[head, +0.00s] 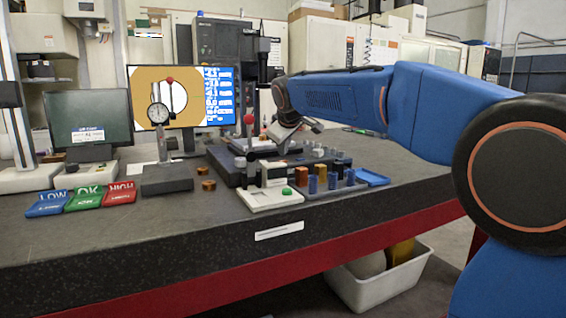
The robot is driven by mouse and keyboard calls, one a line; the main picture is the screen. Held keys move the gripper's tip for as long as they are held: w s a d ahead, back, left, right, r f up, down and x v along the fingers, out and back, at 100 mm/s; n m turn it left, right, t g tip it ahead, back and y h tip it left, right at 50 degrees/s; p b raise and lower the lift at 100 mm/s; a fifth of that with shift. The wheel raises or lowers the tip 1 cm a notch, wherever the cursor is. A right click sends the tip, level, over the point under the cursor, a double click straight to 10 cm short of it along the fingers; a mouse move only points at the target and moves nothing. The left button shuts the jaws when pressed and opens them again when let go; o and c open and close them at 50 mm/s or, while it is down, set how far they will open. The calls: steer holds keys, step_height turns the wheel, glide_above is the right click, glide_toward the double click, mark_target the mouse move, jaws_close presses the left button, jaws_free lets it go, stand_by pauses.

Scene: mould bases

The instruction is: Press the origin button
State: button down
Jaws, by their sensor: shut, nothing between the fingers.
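A round green button (287,191) sits on top of a low white box (270,200) near the front edge of the dark bench. No lettering is readable on it, so I cannot tell by label whether it is the origin button. My gripper (283,133) is small in the view, above the bench behind the box. It is apart from the button, higher and farther back. It is shut and empty; its fingertips are hard to make out against the fixtures.
The bench (150,235) is clear at front left. Blue, green and red trays (84,197) lie at left. A dial gauge stand (166,183) is behind. Orange and blue blocks (316,183) and a blue tray (372,177) stand right of the white box.

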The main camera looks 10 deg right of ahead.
steer(key=shift+f, duration=0.75)
stand_by(0.9)
steer(key=shift+r, duration=0.75)
steer(key=shift+r, duration=2.5)
